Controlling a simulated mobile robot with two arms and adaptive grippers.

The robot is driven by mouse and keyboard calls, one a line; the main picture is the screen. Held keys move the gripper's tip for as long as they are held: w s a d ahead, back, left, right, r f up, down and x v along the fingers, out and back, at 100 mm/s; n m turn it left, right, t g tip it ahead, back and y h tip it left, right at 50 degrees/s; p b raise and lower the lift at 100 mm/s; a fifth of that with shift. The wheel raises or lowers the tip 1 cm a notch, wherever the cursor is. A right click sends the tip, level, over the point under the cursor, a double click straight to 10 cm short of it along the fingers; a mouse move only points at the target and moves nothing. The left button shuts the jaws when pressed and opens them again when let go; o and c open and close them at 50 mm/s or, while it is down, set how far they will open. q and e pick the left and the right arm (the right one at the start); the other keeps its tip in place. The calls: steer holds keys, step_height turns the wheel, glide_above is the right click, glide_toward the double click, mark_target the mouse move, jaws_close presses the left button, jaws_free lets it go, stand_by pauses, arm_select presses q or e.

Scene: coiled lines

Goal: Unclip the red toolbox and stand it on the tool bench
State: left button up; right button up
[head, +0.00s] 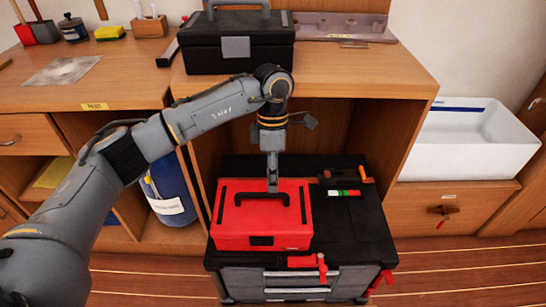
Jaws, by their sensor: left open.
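The red toolbox (240,228) stands upright on a black wheeled tool cart (352,241) with grey drawers. It has a black handle on its lid and a dark latch on its front. My left gripper (272,186) is open, pointing down just above the handle; I cannot tell whether its fingers touch it. Red clamps (313,264) sit at the cart's front edge below the toolbox. The wooden tool bench (385,72) rises behind the cart, with a black toolbox (235,46) on its top. My right gripper is out of view.
A grey metal tray (340,26) lies at the bench's back right, and the bench top in front of it is mostly clear. A white basin (470,140) is at right. A blue container (170,190) stands below the left counter. Small tools lie on the cart's right.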

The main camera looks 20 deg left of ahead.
mark_target(273, 196)
arm_select(q)
steer(key=f, duration=0.3)
steer(key=s+f, duration=0.1)
steer(key=f, duration=0.2)
steer(key=shift+s+d+f+b, duration=0.15)
steer(key=shift+f+b, duration=0.05)
steer(key=shift+b, duration=0.1)
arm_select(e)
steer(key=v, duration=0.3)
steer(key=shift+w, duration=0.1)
arm_select(q)
jaws_close()
